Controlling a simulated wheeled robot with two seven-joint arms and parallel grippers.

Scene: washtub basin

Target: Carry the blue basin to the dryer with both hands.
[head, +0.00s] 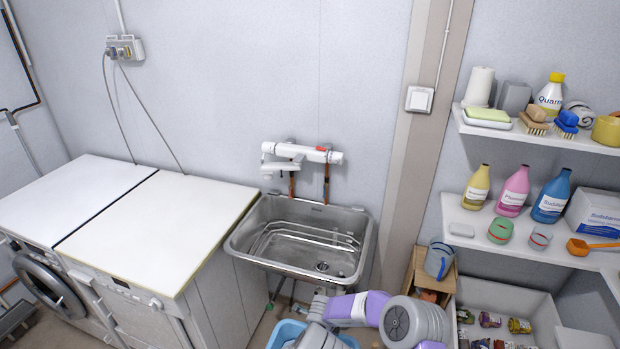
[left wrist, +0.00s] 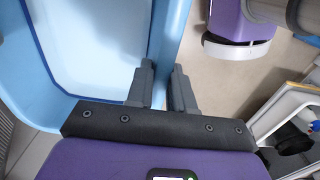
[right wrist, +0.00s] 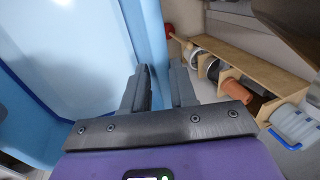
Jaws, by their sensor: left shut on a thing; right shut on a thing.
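The blue basin (head: 287,332) shows at the bottom edge of the head view, below the steel sink and partly hidden by my arm. Its wall passes between the fingers of my left gripper (left wrist: 162,92) in the left wrist view, and the gripper is shut on it. My right gripper (right wrist: 160,90) is likewise shut on the basin's wall in the right wrist view. The basin's pale interior looks empty where visible. Two white-topped machines stand at left in the head view: one with a round door (head: 75,195) and a nearer one (head: 165,230). I cannot tell which is the dryer.
A steel sink (head: 268,268) stands between the machines and the wall post. Shelves (head: 520,232) with bottles and cups fill the right, above a white bin (head: 520,298) of small items. A wooden crate (head: 447,275) stands beside it. The machine tops are clear.

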